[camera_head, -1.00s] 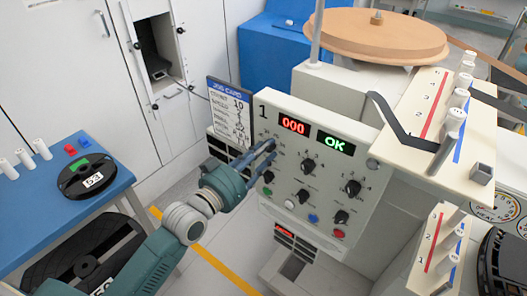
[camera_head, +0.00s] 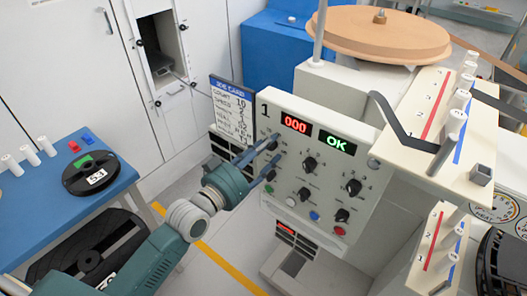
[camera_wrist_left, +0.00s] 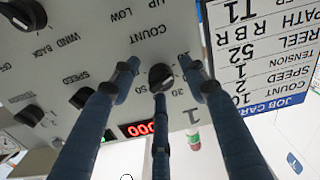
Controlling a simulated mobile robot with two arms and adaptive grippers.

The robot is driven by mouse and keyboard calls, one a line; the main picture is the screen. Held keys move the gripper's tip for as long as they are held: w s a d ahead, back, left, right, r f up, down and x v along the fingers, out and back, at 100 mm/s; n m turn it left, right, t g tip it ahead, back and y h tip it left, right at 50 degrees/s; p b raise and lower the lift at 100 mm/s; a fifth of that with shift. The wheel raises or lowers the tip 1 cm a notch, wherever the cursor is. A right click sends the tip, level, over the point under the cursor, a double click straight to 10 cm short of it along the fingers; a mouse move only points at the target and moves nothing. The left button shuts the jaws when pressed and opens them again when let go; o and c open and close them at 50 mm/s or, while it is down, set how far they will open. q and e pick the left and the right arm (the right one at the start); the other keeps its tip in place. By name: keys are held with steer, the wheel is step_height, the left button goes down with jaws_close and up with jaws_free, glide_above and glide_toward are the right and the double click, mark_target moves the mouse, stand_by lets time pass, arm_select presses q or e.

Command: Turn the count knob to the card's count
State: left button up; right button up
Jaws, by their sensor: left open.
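The count knob (camera_wrist_left: 160,77) is black and round, with numbers around it, in the middle of the left wrist view. In the head view the knob (camera_head: 271,145) is at the panel's upper left, partly hidden by a finger. My left gripper (camera_head: 270,158) is open in front of the panel's left side. In the left wrist view its fingers spread around the knob; I cannot tell whether they touch it. The knob's pointer is too unclear to read. The job card (camera_head: 231,110) stands left of the panel and shows count 10. My right gripper is out of view.
The panel has other black knobs (camera_head: 309,163), coloured buttons, a red display (camera_head: 296,123) reading 000 and a green OK display (camera_head: 334,145). A blue table (camera_head: 108,200) with a black reel (camera_head: 91,174) stands at left. Pegged boards (camera_head: 428,130) jut out at right.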

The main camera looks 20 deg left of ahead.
arm_select(q)
steer(key=v, duration=1.2)
steer(key=s+a+f+g+y, duration=0.2)
steer(key=a+f, duration=0.1)
steer(key=f, duration=0.9)
steer(key=s+a+f+n+g+y, duration=0.1)
steer(key=s+a+f+g, duration=0.15)
steer(key=f, duration=0.95)
steer(key=s+a+f+g+y, duration=0.1)
steer(key=a+f+g+y, duration=0.15)
steer(key=f, duration=0.95)
steer(key=s+d+f+g, duration=0.1)
steer(key=s+f+g, duration=0.4)
steer(key=s+f, duration=1.3)
steer(key=s+d+f+m+g, duration=0.1)
steer(key=s+f, duration=0.3)
steer(key=s, duration=0.4)
steer(key=s+d+f+m+g, duration=0.1)
steer(key=s+d+f+g, duration=0.2)
steer(key=s+f, duration=0.2)
steer(key=s, duration=0.3)
steer(key=shift+d+y, duration=0.3)
steer(key=shift+y, duration=0.05)
steer(key=shift+f, duration=0.1)
